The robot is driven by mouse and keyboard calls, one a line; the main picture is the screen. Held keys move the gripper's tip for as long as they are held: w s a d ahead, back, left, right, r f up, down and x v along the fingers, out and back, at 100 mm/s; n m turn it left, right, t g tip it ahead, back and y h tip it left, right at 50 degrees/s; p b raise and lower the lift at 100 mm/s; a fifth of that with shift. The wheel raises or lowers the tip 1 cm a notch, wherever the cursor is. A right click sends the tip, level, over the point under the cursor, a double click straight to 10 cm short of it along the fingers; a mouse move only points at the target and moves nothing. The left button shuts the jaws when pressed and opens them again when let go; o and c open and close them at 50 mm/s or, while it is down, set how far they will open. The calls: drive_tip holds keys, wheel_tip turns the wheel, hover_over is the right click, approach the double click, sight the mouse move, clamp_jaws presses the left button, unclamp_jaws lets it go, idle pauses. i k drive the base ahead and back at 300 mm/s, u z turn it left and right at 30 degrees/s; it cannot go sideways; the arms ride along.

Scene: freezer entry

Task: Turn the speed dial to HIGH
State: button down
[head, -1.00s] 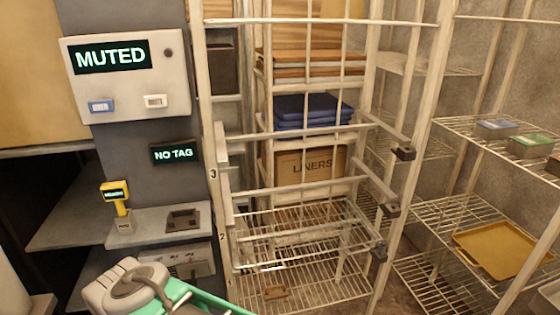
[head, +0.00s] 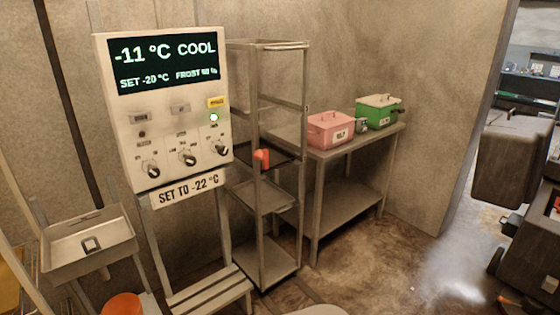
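A white control panel (head: 165,110) stands on a post at the left of the head view. Its lit screen (head: 168,63) reads "-11 °C COOL", "SET -20 °C" and "FROST" with small bars. Three round dark knobs sit in a row along the lower part: a left knob (head: 149,170), a middle knob (head: 188,158) and a right knob (head: 221,149). Their labels are too small to read surely, so I cannot tell which is the speed dial or where it points. A pale light (head: 213,118) glows above the right knob. My gripper is not in view.
A sign (head: 184,191) below the panel reads "SET TO -22 °C". A metal tray (head: 88,243) stands at the left, with a slatted step (head: 208,293) under the panel. A shelf rack and a table (head: 350,141) with pink and green boxes stand right. Floor is open at right.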

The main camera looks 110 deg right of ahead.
sight(190, 160)
drive_tip(key=z, duration=4.05)
drive_tip(key=i, duration=0.55)
drive_tip(key=u, duration=2.35)
